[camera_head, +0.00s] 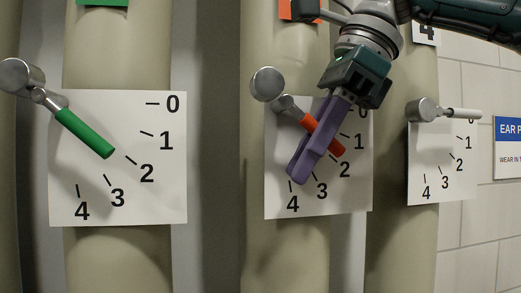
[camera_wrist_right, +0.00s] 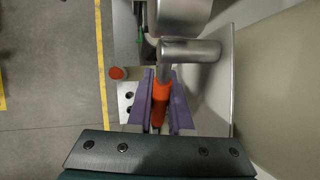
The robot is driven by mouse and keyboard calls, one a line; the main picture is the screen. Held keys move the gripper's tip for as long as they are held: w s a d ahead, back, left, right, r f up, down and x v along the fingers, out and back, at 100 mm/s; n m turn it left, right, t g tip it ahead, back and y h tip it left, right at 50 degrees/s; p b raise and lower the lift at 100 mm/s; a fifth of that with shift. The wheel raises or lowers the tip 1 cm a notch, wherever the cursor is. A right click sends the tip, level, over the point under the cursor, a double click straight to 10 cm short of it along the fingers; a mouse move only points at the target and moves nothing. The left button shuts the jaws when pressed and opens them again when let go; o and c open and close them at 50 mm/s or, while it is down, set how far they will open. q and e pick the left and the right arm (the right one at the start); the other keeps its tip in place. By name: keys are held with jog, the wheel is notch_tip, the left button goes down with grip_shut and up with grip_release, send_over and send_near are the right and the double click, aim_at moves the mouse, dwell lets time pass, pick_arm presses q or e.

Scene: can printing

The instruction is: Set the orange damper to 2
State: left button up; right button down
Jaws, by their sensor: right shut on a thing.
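The orange damper handle (camera_head: 335,146) slants down to the right from its metal pivot (camera_head: 284,103) in the head view. Its tip lies just above the number 2 on its white scale plate (camera_head: 276,205), and the tick there is hidden or hard to see. My right gripper (camera_head: 301,172), with purple fingers, crosses in front of the handle and hides its middle. In the right wrist view the orange handle (camera_wrist_right: 160,103) lies between the two purple fingers, which are shut on it. My left gripper is not in view.
A green damper handle (camera_head: 85,133) at the left points close to 2 on its own plate (camera_head: 65,215). Beige pipes (camera_head: 285,258) stand behind the plates. A blue and white sign (camera_head: 508,150) hangs at the far right.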

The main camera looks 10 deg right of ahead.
dwell(0.3)
jog(key=c, duration=1.2)
grip_release()
jog(key=shift+o, duration=0.5)
